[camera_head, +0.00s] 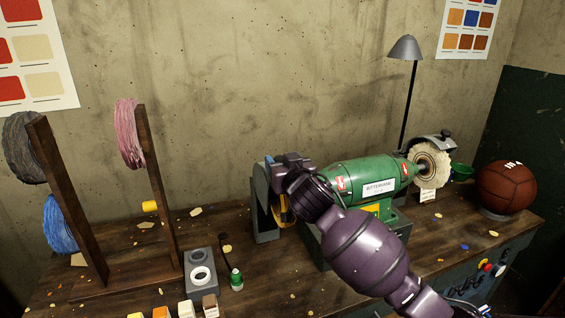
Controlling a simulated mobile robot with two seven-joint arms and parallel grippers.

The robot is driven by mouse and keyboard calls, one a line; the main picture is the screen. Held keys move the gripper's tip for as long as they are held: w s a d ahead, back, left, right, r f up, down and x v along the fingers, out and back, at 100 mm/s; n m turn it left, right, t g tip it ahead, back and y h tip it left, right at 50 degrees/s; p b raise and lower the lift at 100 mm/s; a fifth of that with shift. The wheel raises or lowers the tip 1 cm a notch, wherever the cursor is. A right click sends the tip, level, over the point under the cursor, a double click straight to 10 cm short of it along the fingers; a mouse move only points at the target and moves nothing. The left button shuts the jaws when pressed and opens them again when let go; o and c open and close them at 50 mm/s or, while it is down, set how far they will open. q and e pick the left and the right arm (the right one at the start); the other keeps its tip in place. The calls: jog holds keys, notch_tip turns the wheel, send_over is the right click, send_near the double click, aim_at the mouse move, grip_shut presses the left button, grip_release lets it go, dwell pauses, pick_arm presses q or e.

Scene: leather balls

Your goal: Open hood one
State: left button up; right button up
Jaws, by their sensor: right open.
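The green bench polisher (350,175) stands on the workbench with a wheel at each end. At its left end a grey hood (260,187) stands around a wheel with a yellow part (281,212); my gripper and arm hide much of it. At its right end a grey hood (432,142) sits above and behind a pale buffing wheel (428,166), whose face shows. I cannot tell which hood is number one. My right gripper (278,164) is open at the top of the left hood; I cannot tell whether it touches. My left gripper is not in view.
A brown leather ball (505,187) sits on a ring at the right. A dark lamp (405,48) stands behind the polisher. A wooden rack (160,190) with cord coils, a grey block (201,276) and a green bottle (236,280) are at the left.

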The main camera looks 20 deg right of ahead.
grip_shut()
dwell(0.4)
jog(key=shift+w, duration=0.1)
